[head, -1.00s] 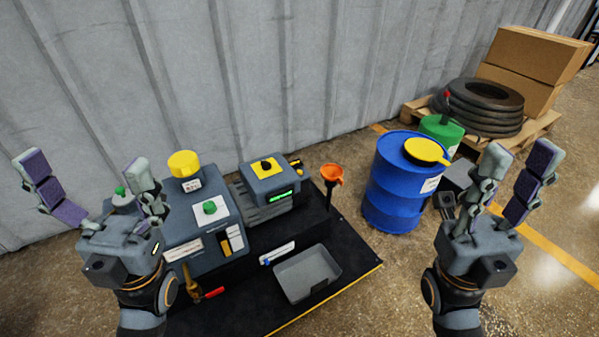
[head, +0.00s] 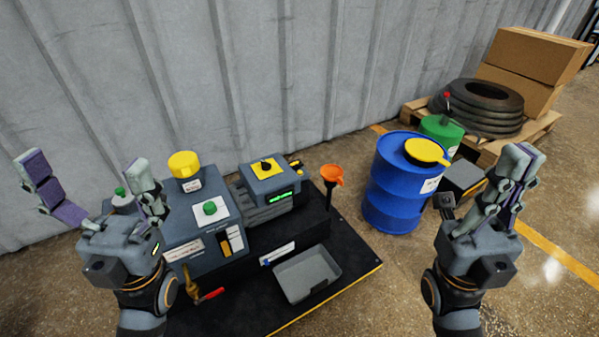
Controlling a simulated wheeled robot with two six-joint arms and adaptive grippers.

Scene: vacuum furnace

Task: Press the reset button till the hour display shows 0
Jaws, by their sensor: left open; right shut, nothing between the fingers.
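The furnace unit (head: 205,238) stands on a black base at the left of centre. A green button (head: 209,208) sits on a white plate on its top. Right of it is a grey box with a yellow plate and black knob (head: 265,164). A small green-lit display (head: 281,196) is on that box's front; its digits are too small to read. I cannot tell which control is the reset button. My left gripper (head: 88,168) is open and empty, in front of the unit's left part. My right gripper (head: 516,160) is shut and empty at the right, away from the unit.
A yellow cap (head: 184,164) rises behind the green button. An orange funnel (head: 332,174) stands right of the box. A grey tray (head: 308,274) and a red-handled valve (head: 208,296) are in front. A blue drum (head: 393,190) stands at the right.

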